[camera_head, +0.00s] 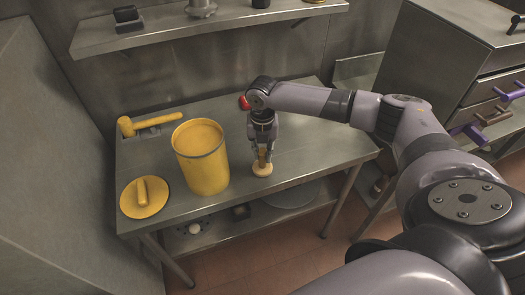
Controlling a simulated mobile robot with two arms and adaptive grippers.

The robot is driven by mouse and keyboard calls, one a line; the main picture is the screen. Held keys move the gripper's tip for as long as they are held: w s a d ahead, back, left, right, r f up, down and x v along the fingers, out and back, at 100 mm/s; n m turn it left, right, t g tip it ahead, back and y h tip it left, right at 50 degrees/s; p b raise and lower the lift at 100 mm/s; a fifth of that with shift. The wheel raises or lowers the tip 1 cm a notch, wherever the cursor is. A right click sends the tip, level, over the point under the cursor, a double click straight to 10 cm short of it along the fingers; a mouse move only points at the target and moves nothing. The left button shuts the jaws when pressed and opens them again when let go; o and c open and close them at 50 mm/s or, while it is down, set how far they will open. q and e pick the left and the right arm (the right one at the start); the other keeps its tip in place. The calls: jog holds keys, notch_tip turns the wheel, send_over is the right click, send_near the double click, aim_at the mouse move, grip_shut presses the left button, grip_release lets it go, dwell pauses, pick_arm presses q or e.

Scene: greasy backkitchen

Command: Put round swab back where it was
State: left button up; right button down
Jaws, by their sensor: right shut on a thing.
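The round swab (262,169) has a pale tan disc-like base and an upright yellowish handle. My right gripper (262,152) points straight down and is shut on the swab's handle. The swab's base is at the steel table's (290,160) surface, just right of a yellow canister; I cannot tell whether it touches the table. The gripper fingers hide part of the handle. My left gripper is not in view.
The open yellow canister (205,170) stands left of my gripper, its round lid (144,197) flat at the left. A yellow mallet (150,122) lies behind. A red object (244,102) sits near the wall. A shelf (200,32) hangs above. The table's right part is clear.

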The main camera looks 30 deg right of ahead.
jog(key=c, duration=1.5)
grip_release()
jog(key=shift+o, duration=0.2)
notch_tip(320, 180, up, 12)
jog(key=b, duration=0.2)
jog(key=shift+b, duration=0.4)
